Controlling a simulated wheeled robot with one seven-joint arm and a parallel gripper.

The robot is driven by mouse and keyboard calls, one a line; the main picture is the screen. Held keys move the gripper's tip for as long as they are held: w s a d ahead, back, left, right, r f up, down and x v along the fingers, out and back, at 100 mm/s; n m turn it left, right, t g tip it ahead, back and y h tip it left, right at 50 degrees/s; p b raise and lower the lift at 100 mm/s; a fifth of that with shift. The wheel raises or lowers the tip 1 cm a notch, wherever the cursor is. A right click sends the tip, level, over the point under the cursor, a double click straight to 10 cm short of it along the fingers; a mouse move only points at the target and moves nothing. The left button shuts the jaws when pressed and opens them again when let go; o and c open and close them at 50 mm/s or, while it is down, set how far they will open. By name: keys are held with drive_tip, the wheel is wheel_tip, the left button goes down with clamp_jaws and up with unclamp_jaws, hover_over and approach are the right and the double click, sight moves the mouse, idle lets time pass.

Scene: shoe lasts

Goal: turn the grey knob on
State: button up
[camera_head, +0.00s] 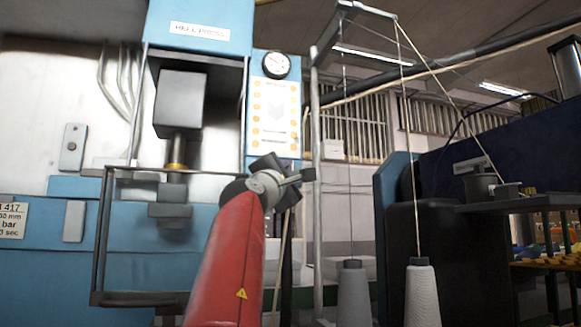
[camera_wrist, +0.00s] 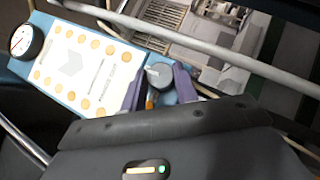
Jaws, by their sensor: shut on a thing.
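The grey knob (camera_wrist: 158,74) shows in the wrist view as a round grey cap with a pale pointer mark, at the end of the white control panel (camera_wrist: 85,65). My gripper (camera_wrist: 160,85) has one finger on each side of the knob and is shut on it. In the head view my gripper (camera_head: 285,180) is at the lower end of the same panel (camera_head: 275,110), on the blue heel press (camera_head: 200,35). My gripper and wrist hide the knob in that view.
A round gauge (camera_head: 276,65) tops the panel. A metal guard frame (camera_head: 100,235) stands left of my arm. A thread stand pole (camera_head: 316,180) and thread cones (camera_head: 422,295) are to the right, with a dark blue machine (camera_head: 480,170) beyond.

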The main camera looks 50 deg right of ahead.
drive_tip(key=shift+m+g+p, duration=0.35)
drive_tip(key=shift+m+g, duration=0.05)
drive_tip(key=shift+m, duration=0.2)
drive_tip(key=o, duration=1)
